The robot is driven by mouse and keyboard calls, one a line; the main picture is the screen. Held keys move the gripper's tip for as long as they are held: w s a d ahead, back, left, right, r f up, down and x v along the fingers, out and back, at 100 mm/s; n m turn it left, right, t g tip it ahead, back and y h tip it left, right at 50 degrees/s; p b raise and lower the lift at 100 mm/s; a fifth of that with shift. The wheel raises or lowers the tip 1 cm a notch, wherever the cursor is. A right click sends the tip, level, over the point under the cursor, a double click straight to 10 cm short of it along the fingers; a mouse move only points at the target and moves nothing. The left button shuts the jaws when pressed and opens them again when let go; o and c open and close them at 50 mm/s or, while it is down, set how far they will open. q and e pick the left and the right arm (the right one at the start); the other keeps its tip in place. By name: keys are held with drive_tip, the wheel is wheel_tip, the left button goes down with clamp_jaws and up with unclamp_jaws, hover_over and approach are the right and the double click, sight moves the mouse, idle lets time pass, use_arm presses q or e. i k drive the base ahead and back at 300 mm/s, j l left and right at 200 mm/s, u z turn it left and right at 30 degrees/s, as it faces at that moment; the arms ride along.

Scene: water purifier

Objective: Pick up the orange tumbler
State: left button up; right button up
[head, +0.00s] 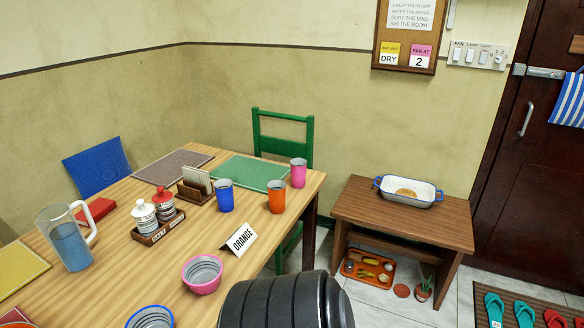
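The orange tumbler (276,196) stands upright on the wooden table (150,277), near its right edge. The blue tumbler (225,195) stands to its left and the pink tumbler (298,172) stands behind it to the right. Nothing touches the orange tumbler. Neither of my grippers shows in the head view.
A pink-rimmed bowl (203,274), a jug of water (70,240) and a caddy with two lidded jars (157,217) stand on the table. A black ribbed shape covers the bottom middle. A green chair (283,116) stands behind. A low bench (400,222) is at right.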

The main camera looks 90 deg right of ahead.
sight(277, 198)
drive_tip(key=z, duration=0.45)
drive_tip(key=l+z, duration=0.1)
drive_tip(key=z, duration=0.35)
drive_tip(key=i+z, duration=0.1)
drive_tip(key=z, duration=0.8)
drive_tip(key=i+z, duration=0.1)
drive_tip(key=z, duration=0.8)
drive_tip(key=u, duration=2.15)
drive_tip(key=l+z, duration=0.15)
drive_tip(key=z, duration=2)
drive_tip(key=i+l+z, duration=0.1)
drive_tip(key=i+l, duration=0.25)
drive_tip(key=i+l+z, duration=0.1)
drive_tip(key=i+l, duration=0.2)
drive_tip(key=l, duration=0.25)
